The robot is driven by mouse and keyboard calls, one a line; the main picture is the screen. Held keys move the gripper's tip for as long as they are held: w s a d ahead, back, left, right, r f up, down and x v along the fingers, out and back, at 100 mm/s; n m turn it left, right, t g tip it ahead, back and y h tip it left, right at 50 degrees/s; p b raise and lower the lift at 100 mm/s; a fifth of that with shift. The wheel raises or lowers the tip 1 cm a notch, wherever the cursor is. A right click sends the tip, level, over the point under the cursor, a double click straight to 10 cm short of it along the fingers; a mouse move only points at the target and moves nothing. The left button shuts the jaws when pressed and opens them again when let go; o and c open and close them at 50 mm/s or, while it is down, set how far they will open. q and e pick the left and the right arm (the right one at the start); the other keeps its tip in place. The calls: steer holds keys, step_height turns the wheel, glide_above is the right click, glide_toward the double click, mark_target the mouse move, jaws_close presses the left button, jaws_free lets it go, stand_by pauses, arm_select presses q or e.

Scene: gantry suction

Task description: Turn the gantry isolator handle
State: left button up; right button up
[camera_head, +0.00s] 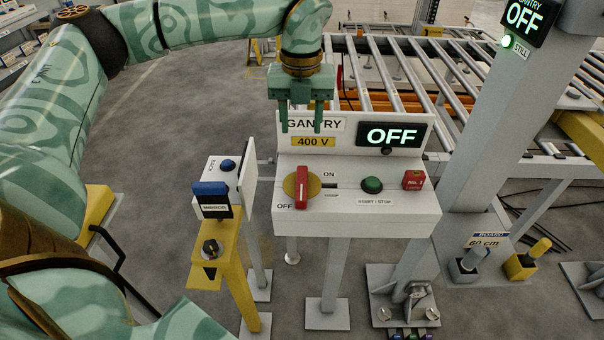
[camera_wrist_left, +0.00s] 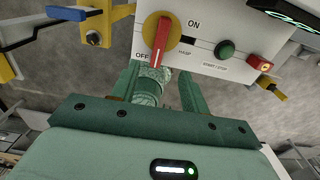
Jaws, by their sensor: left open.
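The isolator handle (camera_head: 302,187) is a red bar on a round yellow plate, on the sloped face of the white gantry box (camera_head: 400,207). Its lower end lies near the OFF label, with ON up to the right. The gantry display (camera_head: 392,136) reads OFF. My left gripper (camera_head: 302,130) is open and empty, fingers pointing down, in front of the GANTRY 400 V sign in the head view, above the handle in the picture. In the left wrist view the handle (camera_wrist_left: 159,42) shows beyond the open fingers (camera_wrist_left: 165,75), apart from them. My right gripper is not in view.
A green start/stop button (camera_head: 372,185) and a red block (camera_head: 413,180) sit right of the handle. A yellow stand (camera_head: 232,270) with a blue-topped mirror control (camera_head: 211,189) is at left. A roller conveyor (camera_head: 400,75) lies behind, and a grey post (camera_head: 500,110) rises at right.

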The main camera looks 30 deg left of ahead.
mark_target(302, 178)
arm_select(q)
step_height(302, 178, down, 15)
steer(key=shift+d+r+b, duration=0.1)
steer(key=shift+r+b, duration=0.1)
steer(key=shift+b, duration=0.8)
jaws_close()
